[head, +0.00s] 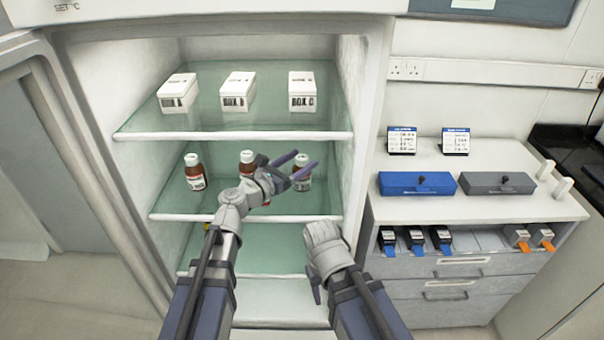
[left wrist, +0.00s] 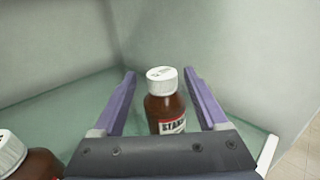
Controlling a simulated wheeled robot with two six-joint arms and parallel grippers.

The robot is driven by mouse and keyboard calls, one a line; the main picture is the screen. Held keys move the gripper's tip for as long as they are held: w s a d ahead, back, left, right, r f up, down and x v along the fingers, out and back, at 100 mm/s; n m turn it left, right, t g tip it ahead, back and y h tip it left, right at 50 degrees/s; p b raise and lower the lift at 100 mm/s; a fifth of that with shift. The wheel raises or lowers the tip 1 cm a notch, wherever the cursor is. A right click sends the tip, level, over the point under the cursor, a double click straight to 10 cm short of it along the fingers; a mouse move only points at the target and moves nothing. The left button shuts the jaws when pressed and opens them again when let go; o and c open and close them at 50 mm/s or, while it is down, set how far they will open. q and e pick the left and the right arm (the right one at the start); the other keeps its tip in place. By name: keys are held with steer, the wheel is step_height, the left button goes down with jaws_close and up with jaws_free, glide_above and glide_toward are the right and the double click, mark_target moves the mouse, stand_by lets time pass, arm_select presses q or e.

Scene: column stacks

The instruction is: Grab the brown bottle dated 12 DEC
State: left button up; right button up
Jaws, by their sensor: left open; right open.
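Three brown bottles with white caps stand on the fridge's middle shelf: a left bottle (head: 195,173), a middle bottle (head: 247,159) and a right bottle (head: 304,185). My left gripper (head: 307,159) is open in front of the right bottle and partly hides it. In the left wrist view, this bottle (left wrist: 167,107) stands upright between the open fingers, with a gap on both sides. Its label shows part of a word, "STAN"; no date is readable on any bottle. Another bottle (left wrist: 32,162) is cut off at lower left. My right gripper (head: 318,286) is open, low before the fridge.
The upper shelf (head: 235,136) holds three white boxes. The fridge's right wall (head: 353,110) is close to the right bottle. A counter (head: 460,208) at right bears a blue case (head: 417,188), a grey case (head: 498,188) and two small signs.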

arm_select(q)
steer(key=x, duration=0.3)
steer(key=shift+w+d+r, duration=0.15)
steer(key=shift+d+r, duration=0.05)
steer(key=shift+d, duration=0.1)
jaws_close()
stand_by(1.1)
